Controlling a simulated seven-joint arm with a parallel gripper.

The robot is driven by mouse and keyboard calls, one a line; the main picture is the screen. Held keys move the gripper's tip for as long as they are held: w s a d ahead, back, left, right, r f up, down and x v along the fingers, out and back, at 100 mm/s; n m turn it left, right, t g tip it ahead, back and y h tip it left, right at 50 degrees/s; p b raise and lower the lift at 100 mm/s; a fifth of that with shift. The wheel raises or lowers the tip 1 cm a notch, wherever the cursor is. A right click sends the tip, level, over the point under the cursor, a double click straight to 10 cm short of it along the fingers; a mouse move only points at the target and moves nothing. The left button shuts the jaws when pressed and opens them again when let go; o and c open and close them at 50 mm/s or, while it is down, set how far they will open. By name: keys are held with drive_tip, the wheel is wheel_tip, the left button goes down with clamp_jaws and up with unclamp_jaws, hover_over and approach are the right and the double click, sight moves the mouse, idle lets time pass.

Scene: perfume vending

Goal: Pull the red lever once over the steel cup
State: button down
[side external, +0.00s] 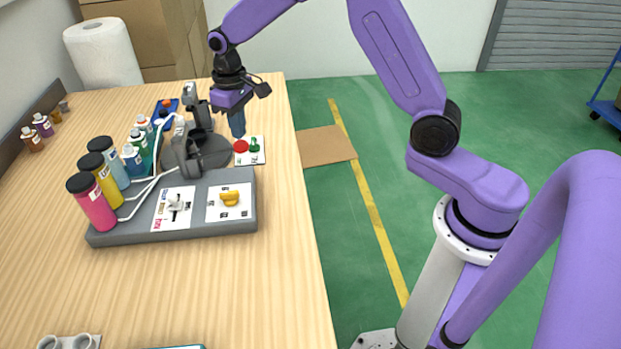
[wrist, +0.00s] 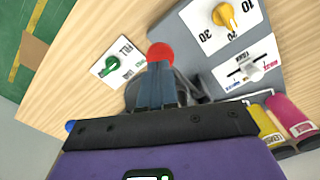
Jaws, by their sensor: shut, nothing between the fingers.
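A round red knob (side external: 241,146), which I take to be the end of the red lever, shows beside a white card with a green knob in the side view. It also shows as a red ball (wrist: 160,52) just past my fingertips in the wrist view. The lever's shaft is not clearly seen. My gripper (side external: 238,132) points down close above the red knob. Its fingers (wrist: 156,78) are together and empty; I cannot tell whether they touch the knob. I cannot pick out the steel cup for sure; a dark round base (side external: 212,152) stands left of the knob.
A grey panel (side external: 130,234) carries a yellow dial (side external: 230,198), a white switch (side external: 177,205) and several coloured bottles with white tubes. The front of the wooden table (side external: 250,300) is mostly clear.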

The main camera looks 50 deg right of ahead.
sight(241, 142)
drive_tip(key=shift+f, duration=0.1)
idle(0.3)
drive_tip(key=shift+f, duration=3)
drive_tip(key=shift+r, duration=4.6)
